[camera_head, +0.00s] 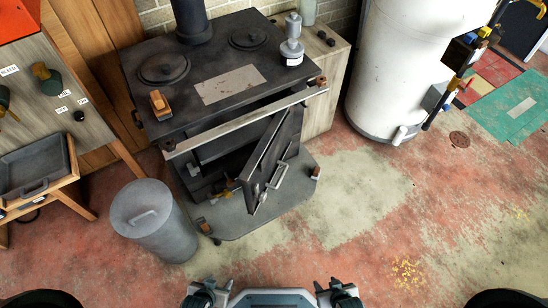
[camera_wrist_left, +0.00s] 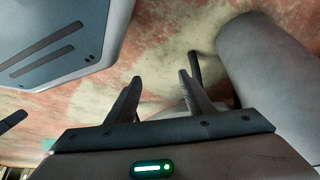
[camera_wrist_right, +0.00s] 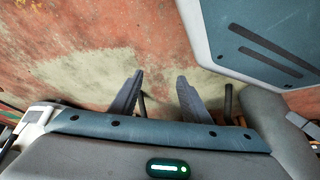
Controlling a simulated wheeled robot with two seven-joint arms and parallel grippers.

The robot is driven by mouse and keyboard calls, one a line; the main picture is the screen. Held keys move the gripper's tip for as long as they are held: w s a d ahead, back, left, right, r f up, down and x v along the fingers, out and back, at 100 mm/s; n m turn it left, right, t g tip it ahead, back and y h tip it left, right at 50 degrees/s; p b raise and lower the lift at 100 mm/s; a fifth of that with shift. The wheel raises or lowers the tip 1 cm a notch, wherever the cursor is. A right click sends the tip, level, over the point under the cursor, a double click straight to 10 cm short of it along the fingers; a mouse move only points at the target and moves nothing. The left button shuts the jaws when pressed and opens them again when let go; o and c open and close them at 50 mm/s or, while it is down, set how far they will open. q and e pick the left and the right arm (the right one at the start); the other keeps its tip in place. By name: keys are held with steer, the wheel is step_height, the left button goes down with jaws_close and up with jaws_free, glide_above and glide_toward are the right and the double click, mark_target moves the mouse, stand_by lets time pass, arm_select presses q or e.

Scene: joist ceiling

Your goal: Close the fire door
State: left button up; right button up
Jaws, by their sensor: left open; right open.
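The fire door (camera_head: 268,165) is the dark door on the front of the black stove (camera_head: 215,105). It stands open, swung out toward me from the right part of the stove front. A metal handle (camera_head: 279,175) shows on its right-facing side. The dark firebox opening (camera_head: 222,150) shows to its left. My left gripper (camera_head: 213,285) is low at the bottom edge of the head view, and my right gripper (camera_head: 328,285) is to its right. Both are well short of the door. In the wrist views, the left fingers (camera_wrist_left: 160,80) and right fingers (camera_wrist_right: 158,78) are apart and empty.
A light rail (camera_head: 245,122) runs along the stove's front top edge. A white tank (camera_head: 400,70) stands at the right. The floor (camera_head: 350,230) in front and right is clear.

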arm_select(q)
steer(key=shift+d, duration=0.3)
arm_select(e)
steer(key=shift+w+d, duration=0.1)
steer(key=shift+d, duration=0.3)
